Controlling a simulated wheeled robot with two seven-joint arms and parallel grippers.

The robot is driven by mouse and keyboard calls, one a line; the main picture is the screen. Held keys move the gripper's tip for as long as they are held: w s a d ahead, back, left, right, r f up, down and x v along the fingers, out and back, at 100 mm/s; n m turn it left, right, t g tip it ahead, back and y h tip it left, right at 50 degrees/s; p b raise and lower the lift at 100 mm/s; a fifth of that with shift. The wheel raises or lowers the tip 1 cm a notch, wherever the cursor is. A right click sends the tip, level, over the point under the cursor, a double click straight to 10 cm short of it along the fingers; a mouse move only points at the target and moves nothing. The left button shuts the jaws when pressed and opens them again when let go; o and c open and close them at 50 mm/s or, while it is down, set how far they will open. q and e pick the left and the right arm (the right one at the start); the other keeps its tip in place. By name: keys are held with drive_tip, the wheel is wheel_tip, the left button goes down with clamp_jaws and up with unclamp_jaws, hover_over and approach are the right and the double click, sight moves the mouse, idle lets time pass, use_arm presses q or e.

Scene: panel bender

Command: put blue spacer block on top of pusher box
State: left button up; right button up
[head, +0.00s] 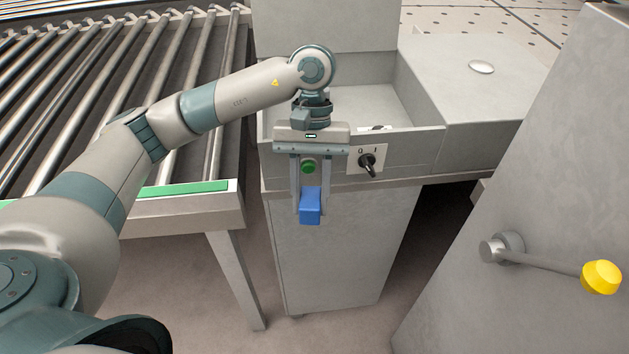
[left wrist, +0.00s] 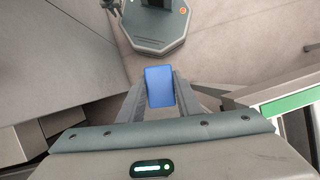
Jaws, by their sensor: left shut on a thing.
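The blue spacer block (head: 310,206) is held between the fingers of my left gripper (head: 309,212) in the head view. The gripper points down and is shut on the block, in front of the grey cabinet and off any surface. The block also shows between the fingers in the left wrist view (left wrist: 159,86). I cannot tell for sure which grey box is the pusher box; an open grey tray-like box (head: 418,152) stands behind the gripper, with a flat-topped grey part to its right. My right gripper is not in view.
A roller conveyor (head: 120,90) with a green edge strip fills the left. A rotary switch (head: 368,162) sits on the front panel. A grey panel at the right carries a lever with a yellow knob (head: 601,277). A white disc (head: 481,67) lies on the flat top.

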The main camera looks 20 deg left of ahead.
sight(306, 212)
use_arm(q)
drive_tip(key=f+m, duration=0.1)
drive_tip(key=f+m+y, duration=0.1)
drive_tip(key=s+f+m+b, duration=0.1)
drive_tip(key=m, duration=0.1)
drive_tip(key=shift+a+f+y, duration=0.3)
drive_tip(key=shift+a+f, duration=0.05)
drive_tip(key=shift+w, duration=0.1)
